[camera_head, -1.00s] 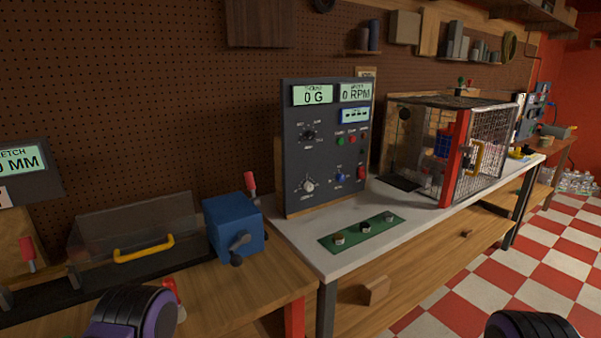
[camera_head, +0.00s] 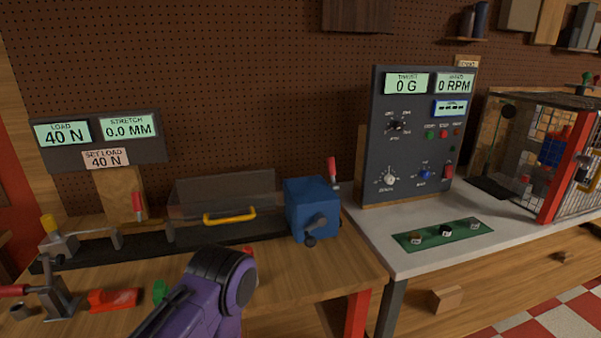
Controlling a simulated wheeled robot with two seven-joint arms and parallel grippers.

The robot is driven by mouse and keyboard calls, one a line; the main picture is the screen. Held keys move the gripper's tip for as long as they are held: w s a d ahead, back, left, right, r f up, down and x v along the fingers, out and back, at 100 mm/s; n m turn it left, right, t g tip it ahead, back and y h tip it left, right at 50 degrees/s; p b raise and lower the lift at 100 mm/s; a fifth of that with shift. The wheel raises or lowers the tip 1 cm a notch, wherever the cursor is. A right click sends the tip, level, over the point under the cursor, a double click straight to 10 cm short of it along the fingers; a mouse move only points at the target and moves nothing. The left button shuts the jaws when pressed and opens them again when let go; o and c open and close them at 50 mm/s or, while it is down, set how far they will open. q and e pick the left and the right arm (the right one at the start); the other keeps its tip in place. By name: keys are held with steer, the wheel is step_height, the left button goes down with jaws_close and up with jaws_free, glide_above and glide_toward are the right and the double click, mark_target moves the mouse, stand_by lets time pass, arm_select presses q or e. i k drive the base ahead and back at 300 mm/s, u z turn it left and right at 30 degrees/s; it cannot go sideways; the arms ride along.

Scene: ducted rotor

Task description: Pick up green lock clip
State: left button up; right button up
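A small green piece (camera_head: 160,292), which looks like the green lock clip, lies on the wooden bench at the lower left. It is partly hidden behind my purple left arm, so its full shape cannot be told. A red piece (camera_head: 113,299) lies just left of it. My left arm reaches in at the bottom centre, but its gripper fingers are not visible. My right gripper is out of view.
A red-handled clamp (camera_head: 52,292) stands at the bench's left end. Behind are a covered fixture with a yellow handle (camera_head: 230,217) and a blue block (camera_head: 312,208). A green mat (camera_head: 443,234) lies on the white bench, near a wire cage (camera_head: 545,160).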

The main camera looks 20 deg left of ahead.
mark_target(160, 290)
steer(key=u, duration=1.7)
